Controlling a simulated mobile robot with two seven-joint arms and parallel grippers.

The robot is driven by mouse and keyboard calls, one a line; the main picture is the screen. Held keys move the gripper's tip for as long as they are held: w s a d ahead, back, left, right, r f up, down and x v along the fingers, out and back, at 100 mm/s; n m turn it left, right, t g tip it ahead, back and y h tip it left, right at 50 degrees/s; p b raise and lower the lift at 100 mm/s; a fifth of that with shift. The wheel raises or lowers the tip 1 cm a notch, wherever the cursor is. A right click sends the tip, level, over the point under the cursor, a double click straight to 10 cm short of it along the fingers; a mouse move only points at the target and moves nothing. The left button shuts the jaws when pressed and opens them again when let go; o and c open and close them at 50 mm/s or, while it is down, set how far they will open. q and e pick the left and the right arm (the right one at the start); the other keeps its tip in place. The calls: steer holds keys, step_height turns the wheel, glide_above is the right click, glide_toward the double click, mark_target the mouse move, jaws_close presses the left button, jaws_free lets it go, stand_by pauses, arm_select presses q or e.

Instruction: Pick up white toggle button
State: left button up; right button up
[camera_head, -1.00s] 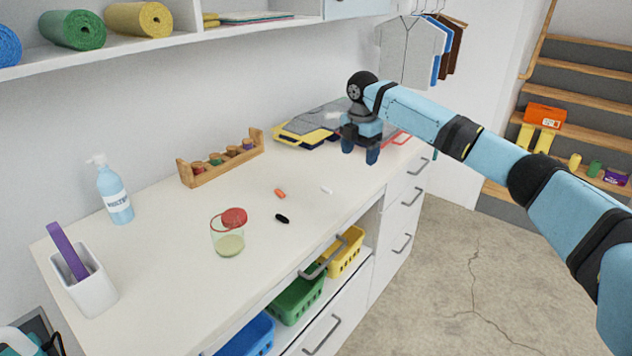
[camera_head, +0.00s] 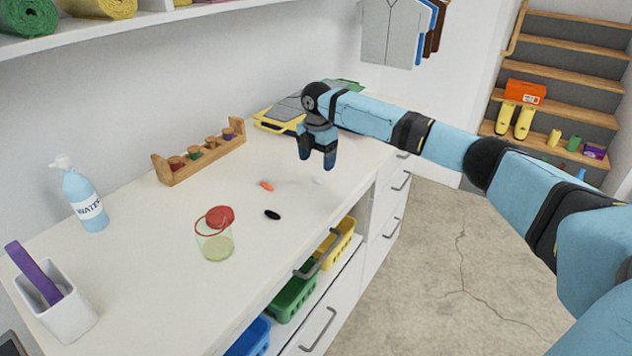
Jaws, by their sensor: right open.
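The white toggle button (camera_head: 317,179) is a small pale piece on the white counter, hard to make out against it. An orange toggle (camera_head: 267,186) and a black toggle (camera_head: 272,215) lie to its left. My right gripper (camera_head: 316,166) is open and empty. It points down above the counter, just above and behind the white button in the picture, with its fingertips apart from it. My left gripper is not in view.
A clear jar (camera_head: 214,245) with a red lid stands left of the toggles. A wooden spool rack (camera_head: 202,160), a water bottle (camera_head: 86,197) and a white cup (camera_head: 60,310) stand farther left. Folded items (camera_head: 283,117) lie behind my gripper. The counter around the toggles is clear.

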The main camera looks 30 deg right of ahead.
mark_target(316, 178)
steer(key=f, duration=0.4)
steer(key=shift+s+a, duration=0.35)
steer(key=shift+s, duration=0.05)
steer(key=shift+f, duration=0.55)
steer(key=shift+c, duration=0.4)
steer(key=c, duration=0.9)
